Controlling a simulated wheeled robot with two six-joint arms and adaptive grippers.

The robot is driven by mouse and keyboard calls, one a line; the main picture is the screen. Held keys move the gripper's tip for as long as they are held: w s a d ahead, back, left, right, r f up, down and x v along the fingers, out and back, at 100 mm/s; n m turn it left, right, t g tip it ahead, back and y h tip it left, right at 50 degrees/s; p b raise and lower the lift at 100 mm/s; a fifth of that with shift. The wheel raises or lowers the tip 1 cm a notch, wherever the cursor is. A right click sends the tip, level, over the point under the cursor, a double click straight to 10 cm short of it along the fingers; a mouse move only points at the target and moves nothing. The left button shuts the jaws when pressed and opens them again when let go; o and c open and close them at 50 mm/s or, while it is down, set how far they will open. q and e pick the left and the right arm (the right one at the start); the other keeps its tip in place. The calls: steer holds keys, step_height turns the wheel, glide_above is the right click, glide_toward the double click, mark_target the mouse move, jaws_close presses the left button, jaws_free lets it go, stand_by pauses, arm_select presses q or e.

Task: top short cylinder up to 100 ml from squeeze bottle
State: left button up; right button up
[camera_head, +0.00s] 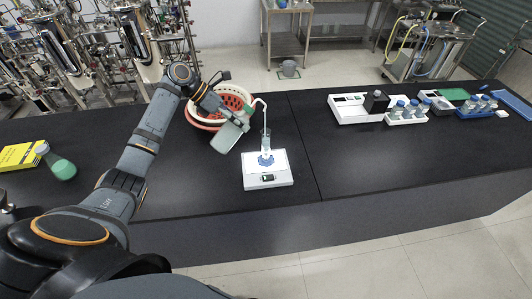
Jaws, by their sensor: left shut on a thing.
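My left gripper (240,118) is shut on the squeeze bottle (224,138), a pale grey-green bottle held tilted above the bench. Its thin white bent spout (258,101) arches to the right and its tip points down over the short cylinder. The short cylinder (266,142) is clear and narrow, with a blue hexagonal foot (265,160). It stands upright on a white balance (268,182) with a small dark display. The liquid level in the cylinder is too small to read. My right gripper is not in view.
A red and white basket (205,117) stands just behind the bottle. A yellow box (20,156) and a green-filled flask (60,166) are at the left. A white device (347,111) and racks of blue-capped bottles (408,117) are at the right. The bench right of the balance is clear.

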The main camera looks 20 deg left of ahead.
arm_select(q)
steer(key=shift+m+t+h, duration=0.3)
steer(key=shift+t+h, duration=0.3)
steer(key=shift+t, duration=0.3)
steer(key=shift+r+t+h, duration=0.3)
steer(key=shift+t+h, duration=0.1)
